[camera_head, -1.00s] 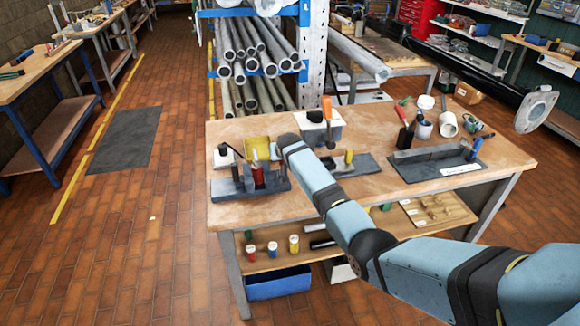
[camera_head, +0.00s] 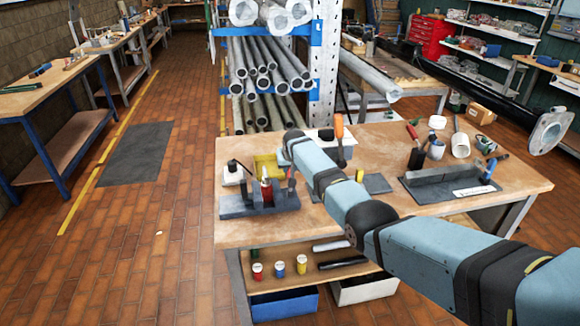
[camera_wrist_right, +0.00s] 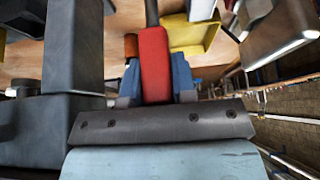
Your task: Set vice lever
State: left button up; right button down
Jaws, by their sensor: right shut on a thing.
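The dark grey vice (camera_head: 260,206) stands at the left end of the wooden bench top. Its lever has a red handle (camera_head: 266,190), which stands roughly upright. In the right wrist view the red handle (camera_wrist_right: 155,62) lies between the blue fingers of my right gripper (camera_wrist_right: 156,88), with a dark rod beyond it. The gripper is shut on this handle. In the head view my right arm reaches in from the lower right, and the gripper itself (camera_head: 277,172) is small and partly hidden. Dark grey vice blocks (camera_wrist_right: 73,50) fill the left of the wrist view. My left gripper is not in view.
A yellow bin (camera_head: 267,165) stands just behind the vice and shows in the wrist view (camera_wrist_right: 190,35). An orange-handled tool (camera_head: 339,127) stands behind my arm. A dark tray (camera_head: 447,184) lies to the right. Pipe racks (camera_head: 268,75) stand behind the bench. The floor at left is clear.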

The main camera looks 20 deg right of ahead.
jog(key=c, duration=1)
grip_release()
jog(key=shift+o, duration=0.4)
jog(key=shift+w+f, duration=0.1)
jog(key=shift+f, duration=0.05)
jog(key=shift+s+r, duration=0.25)
jog(key=shift+r, duration=0.35)
jog(key=v, duration=1.2)
jog(key=shift+s+r, duration=0.2)
jog(key=shift+s, duration=0.05)
jog(key=shift+f, duration=0.1)
